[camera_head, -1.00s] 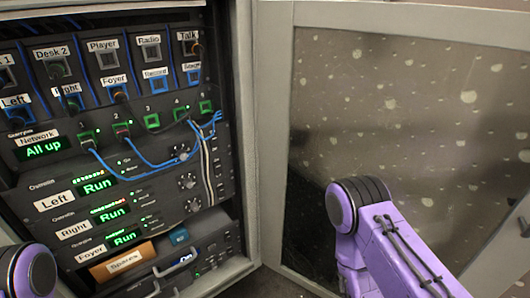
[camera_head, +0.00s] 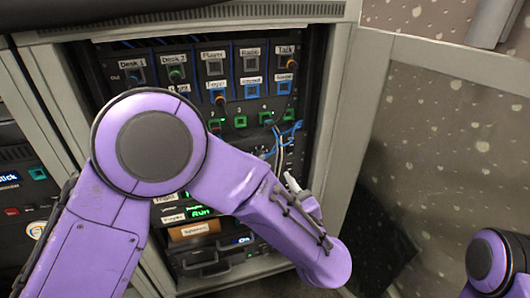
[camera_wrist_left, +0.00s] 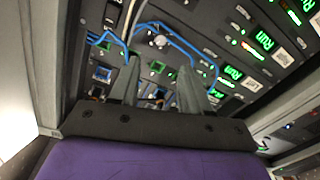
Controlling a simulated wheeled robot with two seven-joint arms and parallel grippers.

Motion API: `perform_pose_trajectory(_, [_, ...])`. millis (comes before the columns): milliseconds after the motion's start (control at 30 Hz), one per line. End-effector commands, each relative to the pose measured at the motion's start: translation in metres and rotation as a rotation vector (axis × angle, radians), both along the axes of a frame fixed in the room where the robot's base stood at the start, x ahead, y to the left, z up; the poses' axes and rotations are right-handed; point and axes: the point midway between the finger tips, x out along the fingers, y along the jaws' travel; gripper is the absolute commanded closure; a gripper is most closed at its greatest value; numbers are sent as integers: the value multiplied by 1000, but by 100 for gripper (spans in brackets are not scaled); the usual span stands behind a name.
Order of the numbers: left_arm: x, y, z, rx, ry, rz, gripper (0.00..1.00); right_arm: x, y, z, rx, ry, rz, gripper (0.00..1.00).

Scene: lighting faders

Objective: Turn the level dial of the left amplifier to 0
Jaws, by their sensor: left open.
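The left amplifier's Run display (camera_wrist_left: 232,72) glows green in the left wrist view, which shows the rack roughly upside down. A round silver level dial (camera_wrist_left: 158,42), apparently that amplifier's, is near a blue cable. My left gripper (camera_wrist_left: 160,66) is open and empty, its two grey fingers pointing at the rack. In the picture the dial lies just beyond and between the fingertips; I cannot tell the remaining distance or the dial's setting. In the head view my left arm covers most of the left amplifier, and part of the gripper (camera_head: 291,181) shows. My right gripper is out of view.
Blue cables (camera_head: 290,132) hang by the network switch's green ports (camera_head: 240,121), close to the fingers. The rack's right frame (camera_head: 335,110) and the open glass door (camera_head: 440,150) stand to the right. A second rack (camera_head: 25,190) is at the left.

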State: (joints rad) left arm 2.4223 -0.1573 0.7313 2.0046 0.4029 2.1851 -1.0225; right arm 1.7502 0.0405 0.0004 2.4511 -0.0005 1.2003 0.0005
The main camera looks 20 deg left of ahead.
Motion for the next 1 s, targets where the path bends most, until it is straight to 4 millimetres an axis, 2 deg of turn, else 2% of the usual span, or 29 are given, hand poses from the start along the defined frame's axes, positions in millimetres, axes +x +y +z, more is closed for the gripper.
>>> perform_pose_trajectory(67, [5,5,1,-3,-4,12,53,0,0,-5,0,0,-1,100])
perform_pose_trajectory(300, [47,38,-3,-5,-2,12,53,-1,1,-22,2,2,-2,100])
perform_pose_trajectory(500, [74,58,-2,-3,-1,8,53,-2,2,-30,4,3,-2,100])
perform_pose_trajectory(867, [82,63,1,0,-2,6,53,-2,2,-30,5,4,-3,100])
perform_pose_trajectory(1000, [82,63,1,0,-2,6,98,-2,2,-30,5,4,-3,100])
